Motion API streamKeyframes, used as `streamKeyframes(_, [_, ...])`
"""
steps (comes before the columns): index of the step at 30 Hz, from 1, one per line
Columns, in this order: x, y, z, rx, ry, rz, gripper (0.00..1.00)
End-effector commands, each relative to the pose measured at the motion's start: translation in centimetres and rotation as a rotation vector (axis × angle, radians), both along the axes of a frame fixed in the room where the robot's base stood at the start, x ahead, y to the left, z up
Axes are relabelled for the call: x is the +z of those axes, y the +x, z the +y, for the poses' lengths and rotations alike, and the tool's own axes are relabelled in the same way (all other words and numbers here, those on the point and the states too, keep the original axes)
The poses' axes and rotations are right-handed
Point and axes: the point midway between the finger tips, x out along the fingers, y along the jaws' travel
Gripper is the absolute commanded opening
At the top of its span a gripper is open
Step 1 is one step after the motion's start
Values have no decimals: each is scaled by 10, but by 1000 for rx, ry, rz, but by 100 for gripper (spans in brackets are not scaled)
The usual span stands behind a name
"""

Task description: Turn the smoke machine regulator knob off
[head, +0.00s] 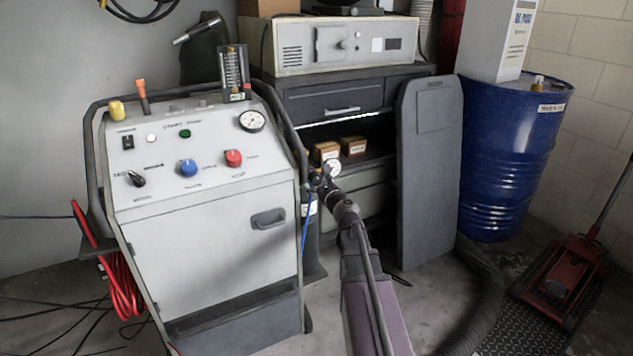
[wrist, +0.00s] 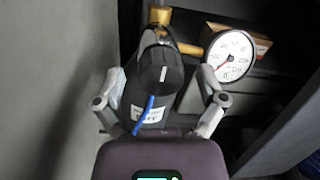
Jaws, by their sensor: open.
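The regulator knob (wrist: 162,68) is black and ribbed, with a white pointer line standing nearly upright in the wrist view. Brass fittings (wrist: 186,47) lie behind it, and a white round gauge (wrist: 230,57) is to its right. In the head view, the gauge (head: 332,168) shows beside the smoke machine (head: 210,230), but the knob is too small to make out. My gripper (wrist: 161,78) is open, with one finger on each side of the knob. I cannot tell whether either finger touches it.
A blue hose (wrist: 148,108) runs down in front of the labelled dark cylinder (wrist: 153,115). A grey panel (head: 428,180) stands to the right, by a drawer cabinet (head: 335,98). A blue drum (head: 510,160) and red floor jack (head: 560,275) are farther right.

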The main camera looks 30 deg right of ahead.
Motion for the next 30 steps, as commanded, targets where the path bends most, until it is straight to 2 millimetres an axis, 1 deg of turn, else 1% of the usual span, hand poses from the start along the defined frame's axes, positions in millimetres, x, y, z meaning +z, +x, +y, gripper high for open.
streamKeyframes(5, [0,-8,0,-1,0,0,90])
streamKeyframes(8, [0,-18,0,-1,0,0,90])
streamKeyframes(15, [0,-48,1,0,0,0,90])
streamKeyframes(21, [0,-69,1,-1,0,1,90])
streamKeyframes(25, [0,-74,1,0,0,0,90])
streamKeyframes(30, [0,-75,1,1,0,0,90])
